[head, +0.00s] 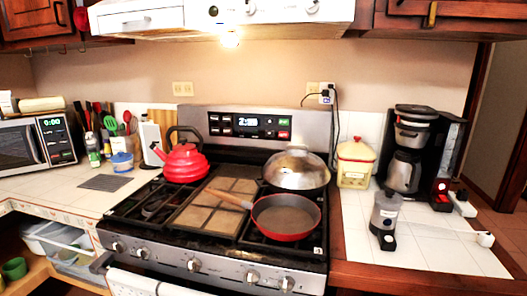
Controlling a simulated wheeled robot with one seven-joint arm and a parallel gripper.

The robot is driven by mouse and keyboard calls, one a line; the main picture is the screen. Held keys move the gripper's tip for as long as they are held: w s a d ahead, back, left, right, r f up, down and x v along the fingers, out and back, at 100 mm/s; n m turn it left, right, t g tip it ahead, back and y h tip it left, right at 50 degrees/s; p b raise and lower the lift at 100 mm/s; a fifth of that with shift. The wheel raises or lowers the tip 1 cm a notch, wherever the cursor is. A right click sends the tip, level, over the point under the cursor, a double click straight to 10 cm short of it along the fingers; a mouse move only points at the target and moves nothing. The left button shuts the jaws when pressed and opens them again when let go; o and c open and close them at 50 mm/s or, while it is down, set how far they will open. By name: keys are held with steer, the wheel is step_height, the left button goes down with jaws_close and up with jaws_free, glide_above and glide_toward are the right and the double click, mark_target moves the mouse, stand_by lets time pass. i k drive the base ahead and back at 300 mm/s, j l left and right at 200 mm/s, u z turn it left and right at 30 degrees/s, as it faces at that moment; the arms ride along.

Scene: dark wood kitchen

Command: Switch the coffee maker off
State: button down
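The black and silver coffee maker (412,135) stands upright on the white tiled counter at the right of the head view. A metal carafe (404,172) sits inside it. A small red glow (441,187) shows low on its right front part; I cannot make out the switch itself. A smaller black and grey appliance (386,212) stands in front of it, to its lower left. My gripper is not in view.
A stove with a red kettle (182,162), a red pan (286,217) and a lidded pan (296,170) fills the middle. A yellow-red canister (355,163) stands left of the coffee maker. The front right counter (430,250) is mostly clear.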

mark_target(443, 199)
steer(key=i+l+u, duration=0.1)
steer(key=l, duration=0.3)
steer(key=i+l+u, duration=0.1)
steer(key=i+l, duration=0.2)
steer(key=i+l+u, duration=0.1)
steer(key=l, duration=0.45)
steer(key=i+l+u, duration=0.1)
steer(key=l, duration=0.3)
steer(key=i+l+u, duration=0.1)
steer(key=i+l, duration=0.15)
steer(key=l, duration=0.2)
steer(key=i+l+u, duration=0.1)
steer(key=l, duration=0.35)
steer(key=i+l+u, duration=0.1)
steer(key=l, duration=0.4)
